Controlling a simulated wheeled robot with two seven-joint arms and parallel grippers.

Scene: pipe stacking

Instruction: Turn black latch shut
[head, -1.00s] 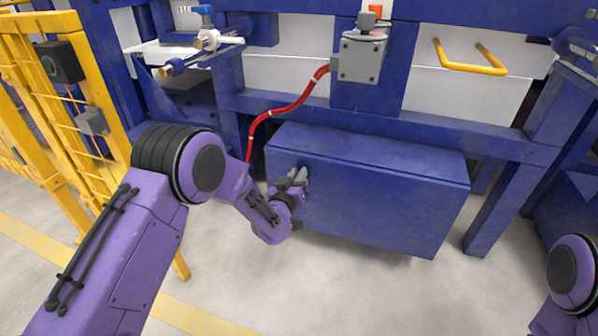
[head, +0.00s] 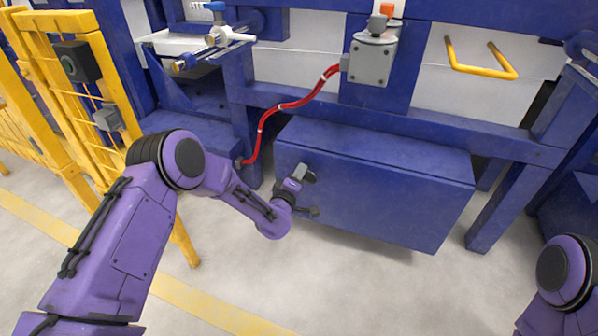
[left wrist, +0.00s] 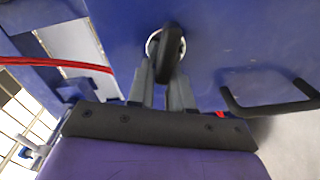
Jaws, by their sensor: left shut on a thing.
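The black latch (left wrist: 172,48) sits on a pale round base on the front of the blue box (head: 385,205). In the left wrist view it stands between the two grey fingers of my left gripper (left wrist: 163,72), which are closed on it. In the head view my left gripper (head: 306,175) is against the left part of the box front, and it hides the latch there. My right gripper is out of view; only part of my right arm shows at the lower right.
A black bar handle (left wrist: 270,105) stands out from the box front beside the latch. A red cable (head: 287,106) runs to a grey switch box (head: 370,62) above. A yellow fence (head: 85,90) stands at the left. The floor in front is clear.

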